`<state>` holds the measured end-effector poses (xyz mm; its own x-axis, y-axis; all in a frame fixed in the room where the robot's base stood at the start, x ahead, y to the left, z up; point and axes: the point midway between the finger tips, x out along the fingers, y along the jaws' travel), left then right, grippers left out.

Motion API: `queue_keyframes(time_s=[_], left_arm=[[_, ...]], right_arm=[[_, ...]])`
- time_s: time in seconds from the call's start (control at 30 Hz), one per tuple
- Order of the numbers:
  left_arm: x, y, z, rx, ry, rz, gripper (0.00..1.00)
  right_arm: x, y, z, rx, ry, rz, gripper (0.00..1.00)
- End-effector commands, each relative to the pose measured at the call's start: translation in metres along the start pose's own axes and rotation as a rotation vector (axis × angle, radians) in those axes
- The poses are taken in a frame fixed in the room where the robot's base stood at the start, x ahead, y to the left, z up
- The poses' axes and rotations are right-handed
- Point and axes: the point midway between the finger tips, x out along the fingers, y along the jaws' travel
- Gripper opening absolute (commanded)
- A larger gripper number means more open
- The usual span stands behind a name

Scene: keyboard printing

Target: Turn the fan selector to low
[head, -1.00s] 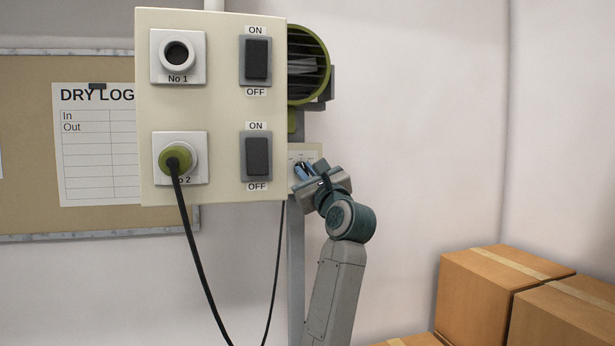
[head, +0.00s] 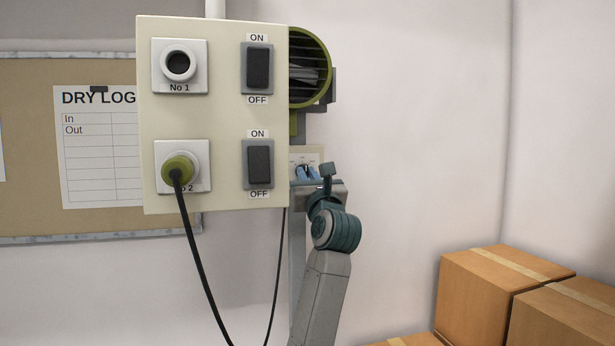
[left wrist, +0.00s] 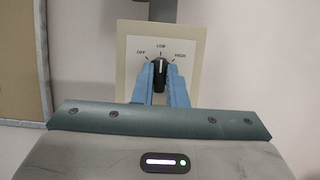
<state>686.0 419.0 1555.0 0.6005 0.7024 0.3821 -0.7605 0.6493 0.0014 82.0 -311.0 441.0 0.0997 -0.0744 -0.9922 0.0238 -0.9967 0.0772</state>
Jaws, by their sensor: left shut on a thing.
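The fan selector is a black knob (left wrist: 159,78) with a white pointer line on a cream plate (left wrist: 190,45) marked OFF, LOW and HIGH. In the left wrist view the pointer stands upright, toward LOW. My left gripper (left wrist: 160,85) has its blue fingers on either side of the knob, shut on it. In the head view the left gripper (head: 305,174) is at the plate (head: 308,156), right of the panel; the knob is small there. The fan (head: 309,68), with a green ring and dark grille, is above. My right gripper is not in view.
A cream panel (head: 216,120) with sockets and two ON/OFF switches stands close left of the gripper. A black cable (head: 195,245) hangs from the green plug (head: 178,171) in socket No 2. Cardboard boxes (head: 480,295) are at the lower right.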

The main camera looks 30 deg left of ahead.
Motion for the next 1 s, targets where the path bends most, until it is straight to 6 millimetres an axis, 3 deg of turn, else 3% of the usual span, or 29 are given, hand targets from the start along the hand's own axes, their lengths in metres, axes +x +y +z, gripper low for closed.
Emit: queue_keyframes(time_s=[0.13,0.17,0.27,0.67,1.0], left_arm=[[0.000,0.000,-0.001,-0.001,0.001,0.000,0.00],[0.000,0.000,-0.001,-0.001,0.001,0.000,0.14],[0.000,0.000,-0.001,-0.001,0.001,0.000,0.33],[-0.009,-0.001,-0.003,-0.003,0.001,-0.001,0.34],[-0.076,-0.002,-0.005,-0.007,0.001,-0.003,0.34]], right_arm=[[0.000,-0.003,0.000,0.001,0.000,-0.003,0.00],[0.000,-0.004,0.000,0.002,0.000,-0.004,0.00],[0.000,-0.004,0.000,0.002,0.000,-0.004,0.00],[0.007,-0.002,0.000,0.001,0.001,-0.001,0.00],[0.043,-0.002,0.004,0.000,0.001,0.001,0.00]])
